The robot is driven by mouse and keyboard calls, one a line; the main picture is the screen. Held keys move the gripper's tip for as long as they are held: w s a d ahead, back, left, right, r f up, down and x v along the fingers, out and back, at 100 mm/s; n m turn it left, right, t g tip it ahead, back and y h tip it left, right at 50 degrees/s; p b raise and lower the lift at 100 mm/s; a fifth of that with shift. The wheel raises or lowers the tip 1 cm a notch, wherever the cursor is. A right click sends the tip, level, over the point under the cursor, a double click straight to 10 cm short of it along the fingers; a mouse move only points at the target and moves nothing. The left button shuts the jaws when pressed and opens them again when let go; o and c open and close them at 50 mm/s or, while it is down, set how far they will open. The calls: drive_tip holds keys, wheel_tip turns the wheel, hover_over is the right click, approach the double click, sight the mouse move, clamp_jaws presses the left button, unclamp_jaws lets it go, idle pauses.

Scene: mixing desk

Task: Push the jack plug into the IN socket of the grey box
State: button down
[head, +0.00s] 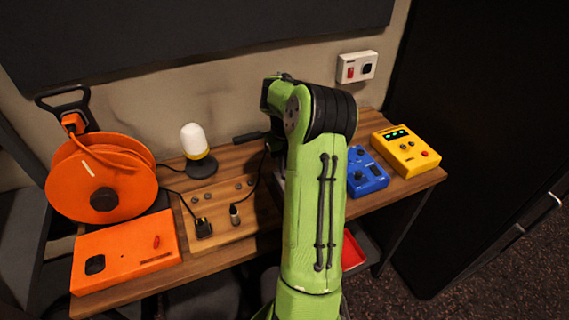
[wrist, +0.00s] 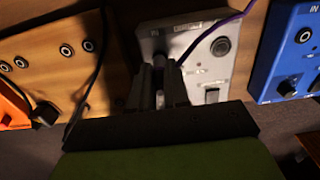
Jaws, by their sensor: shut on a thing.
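The grey box (wrist: 203,70) lies under my gripper in the wrist view, with a dark round knob (wrist: 221,46) and a small dark switch at its lower edge. My gripper (wrist: 160,80) is over the left part of the box, its two dark fingers shut on the jack plug (wrist: 160,98). Only a thin sliver of the plug shows between the fingers. A purple cable (wrist: 215,32) runs from beside the fingers to the upper right across the box. The fingers hide the plug's tip and the IN socket, so I cannot tell whether they touch. In the head view my arm hides the gripper and nearly all the box.
A blue box (head: 367,171) and a yellow box (head: 405,151) stand right of my arm. Left are a wooden board (head: 215,220) with sockets and dark plugs, a lamp (head: 196,145), an orange reel (head: 100,178) and an orange box (head: 127,252). A black cable (wrist: 100,75) passes left of my gripper.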

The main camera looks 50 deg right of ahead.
drive_tip(key=shift+f, duration=0.25)
drive_tip(key=c, duration=1)
unclamp_jaws()
wheel_tip(320, 180, up, 16)
drive_tip(key=p, duration=0.4)
drive_tip(key=shift+f, duration=0.15)
